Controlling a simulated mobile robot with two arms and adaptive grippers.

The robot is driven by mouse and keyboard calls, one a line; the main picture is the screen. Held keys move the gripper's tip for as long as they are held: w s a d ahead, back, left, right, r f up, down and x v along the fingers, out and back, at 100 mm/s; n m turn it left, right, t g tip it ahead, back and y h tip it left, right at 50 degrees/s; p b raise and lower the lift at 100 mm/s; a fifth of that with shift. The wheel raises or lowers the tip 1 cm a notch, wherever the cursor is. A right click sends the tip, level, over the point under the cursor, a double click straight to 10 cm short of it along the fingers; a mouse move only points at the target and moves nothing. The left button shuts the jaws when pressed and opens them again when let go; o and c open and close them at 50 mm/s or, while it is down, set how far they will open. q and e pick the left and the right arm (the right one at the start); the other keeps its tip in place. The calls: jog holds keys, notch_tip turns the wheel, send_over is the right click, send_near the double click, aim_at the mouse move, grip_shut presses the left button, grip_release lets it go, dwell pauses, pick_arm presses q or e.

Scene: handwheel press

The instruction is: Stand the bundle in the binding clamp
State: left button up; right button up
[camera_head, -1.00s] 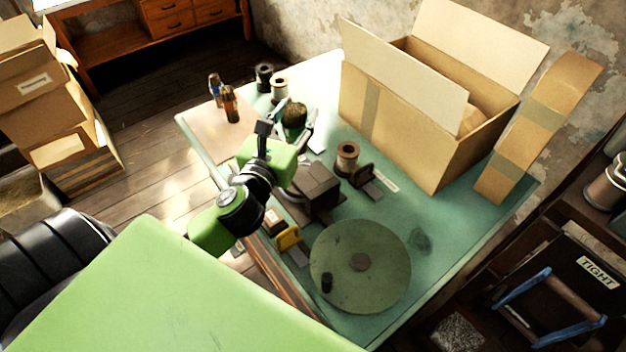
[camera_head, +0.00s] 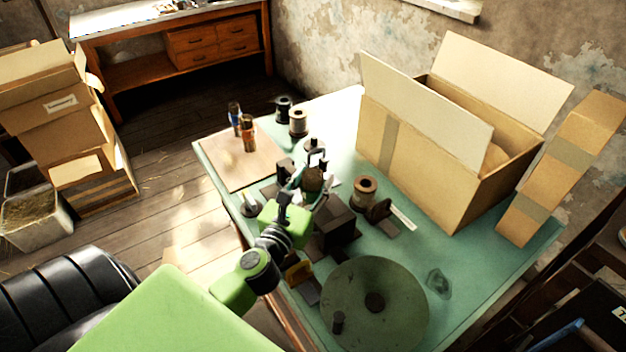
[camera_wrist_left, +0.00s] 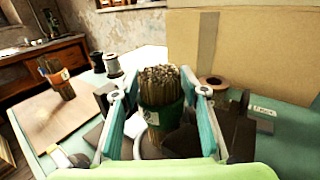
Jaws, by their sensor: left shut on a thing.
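The bundle is a sheaf of thin brown sticks with a green band, upright in the left wrist view (camera_wrist_left: 160,88). My left gripper (camera_wrist_left: 162,108) is shut on it, one pale teal finger on each side. In the head view the gripper (camera_head: 303,186) and the bundle (camera_head: 313,179) are over the table, behind the dark block of the press (camera_head: 335,220). Dark metal parts (camera_head: 285,168) stand close around the bundle. I cannot tell which of these is the binding clamp, nor whether the bundle's foot touches anything. My right gripper is not in view.
The green handwheel (camera_head: 375,300) lies at the table's near end. A spool (camera_head: 364,190) stands right of the press. A large open carton (camera_head: 425,160) fills the back right. Two banded bundles (camera_head: 249,134) stand on a board (camera_head: 225,165) at left, with dark and pale spools behind.

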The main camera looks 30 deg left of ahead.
pick_arm(q)
jog(key=shift+f, duration=0.1)
jog(key=o, duration=1.2)
jog(key=shift+s, duration=0.1)
jog(key=s+b, duration=0.1)
jog(key=s, duration=0.3)
jog(key=s+d+b, duration=0.1)
jog(key=s+b, duration=0.1)
jog(key=s, duration=0.1)
jog(key=s+d+b, duration=0.1)
jog(key=s, duration=0.3)
jog(key=shift+s+d, duration=0.15)
jog(key=shift+s, duration=0.15)
jog(key=shift+r, duration=0.2)
